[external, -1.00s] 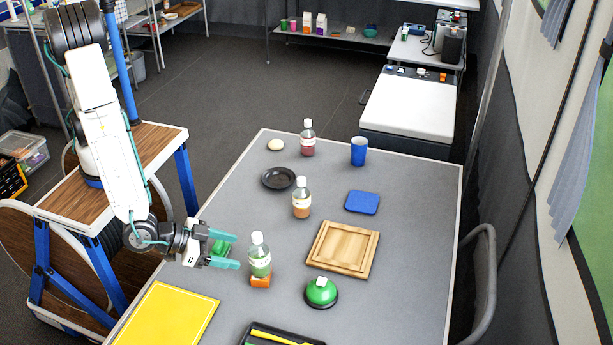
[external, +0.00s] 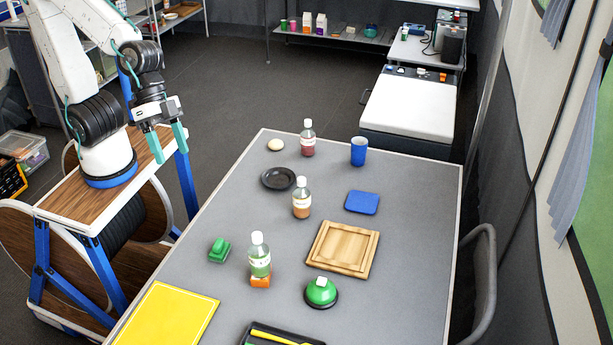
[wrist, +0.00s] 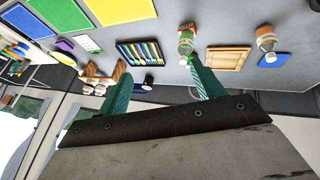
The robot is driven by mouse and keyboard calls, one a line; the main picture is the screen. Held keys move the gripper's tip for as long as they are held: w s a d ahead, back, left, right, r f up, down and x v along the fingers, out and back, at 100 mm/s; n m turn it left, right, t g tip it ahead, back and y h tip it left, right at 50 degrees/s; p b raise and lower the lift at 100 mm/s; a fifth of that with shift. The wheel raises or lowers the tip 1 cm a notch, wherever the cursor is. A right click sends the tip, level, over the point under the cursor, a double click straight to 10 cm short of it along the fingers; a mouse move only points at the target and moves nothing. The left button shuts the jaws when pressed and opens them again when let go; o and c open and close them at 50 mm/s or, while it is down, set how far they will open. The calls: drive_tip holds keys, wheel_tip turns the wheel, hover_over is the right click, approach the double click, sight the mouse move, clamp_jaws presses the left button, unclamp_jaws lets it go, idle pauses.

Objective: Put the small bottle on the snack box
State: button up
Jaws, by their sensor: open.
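My gripper (external: 167,146) is open and empty, left of the table and well away from the bottle. Its teal fingers are spread apart in the wrist view (wrist: 160,88).
A green block (external: 219,249) sits left of the bottle, and a green dome (external: 321,292) sits right. A wooden board (external: 343,248), an orange-filled bottle (external: 301,201), a black dish (external: 278,179) and a yellow board (external: 168,316) surround it. Table space left of the dish is clear.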

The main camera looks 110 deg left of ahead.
drive_tip(key=s+a+r+g+y, duration=0.1)
drive_tip(key=s+a, duration=0.4)
drive_tip(key=s, duration=0.3)
drive_tip(key=s+a+r+g+y, duration=0.1)
drive_tip(key=s+a+g+y, duration=0.1)
drive_tip(key=s+a, duration=0.4)
drive_tip(key=shift+s+a+r+g+y, duration=0.25)
drive_tip(key=shift+s+r+g+y, duration=0.1)
drive_tip(key=shift+s, duration=0.85)
